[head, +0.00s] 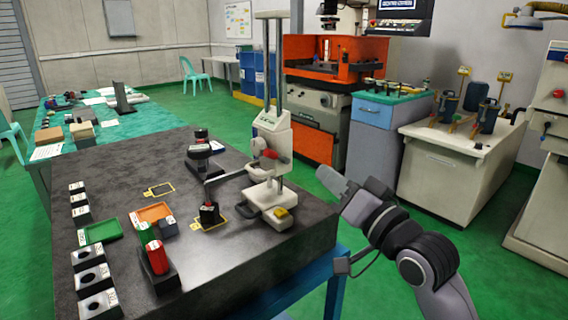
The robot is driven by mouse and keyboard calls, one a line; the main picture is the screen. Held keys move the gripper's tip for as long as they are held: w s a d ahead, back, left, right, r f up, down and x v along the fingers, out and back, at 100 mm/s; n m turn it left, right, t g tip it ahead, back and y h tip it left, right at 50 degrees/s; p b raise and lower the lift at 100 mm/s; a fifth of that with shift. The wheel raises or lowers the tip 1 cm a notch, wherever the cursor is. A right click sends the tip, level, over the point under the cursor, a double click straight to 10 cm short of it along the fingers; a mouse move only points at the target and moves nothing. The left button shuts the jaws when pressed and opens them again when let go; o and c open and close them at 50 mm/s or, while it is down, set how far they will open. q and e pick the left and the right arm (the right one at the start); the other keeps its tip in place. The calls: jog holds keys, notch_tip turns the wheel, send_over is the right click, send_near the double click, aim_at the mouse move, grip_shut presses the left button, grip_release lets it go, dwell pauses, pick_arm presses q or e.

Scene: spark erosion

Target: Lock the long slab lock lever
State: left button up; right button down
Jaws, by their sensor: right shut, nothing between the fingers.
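The long dark slab (120,170) stretches across the left and middle of the head view. A white height gauge (272,140) with a tall column stands near its right edge. The gauge carries a red knob (270,154) on its carriage and a yellow part (281,212) on its base. I cannot tell which small part is the lock lever. My right gripper (330,180) is shut and empty. In the picture it lies just right of the gauge base, beside the slab's right edge, apparently touching nothing. My left gripper is out of view.
A black block (209,213) stands under the gauge's arm. A green tray (98,232), an orange tray (152,212), a red cylinder (157,257) and several labelled blocks stand at left. A white cabinet (450,160) and an orange machine (330,60) stand behind. Green floor lies between.

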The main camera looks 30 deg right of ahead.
aim_at(272, 157)
jog(key=w+a+b, duration=0.1)
jog(key=w+b, duration=0.2)
jog(key=w, duration=0.9)
jog(key=shift+f+b, duration=0.2)
jog(key=shift+b, duration=0.15)
jog(key=shift+a, duration=0.15)
jog(key=shift+w+a+f+n, duration=0.15)
jog(key=shift+f+n, duration=0.1)
jog(key=shift+n, duration=0.25)
jog(key=shift+a+f+n+y, duration=0.15)
jog(key=shift+f+n+y, duration=0.15)
jog(key=shift+n, duration=0.8)
jog(key=shift+a+f, duration=0.1)
jog(key=shift+f, duration=0.05)
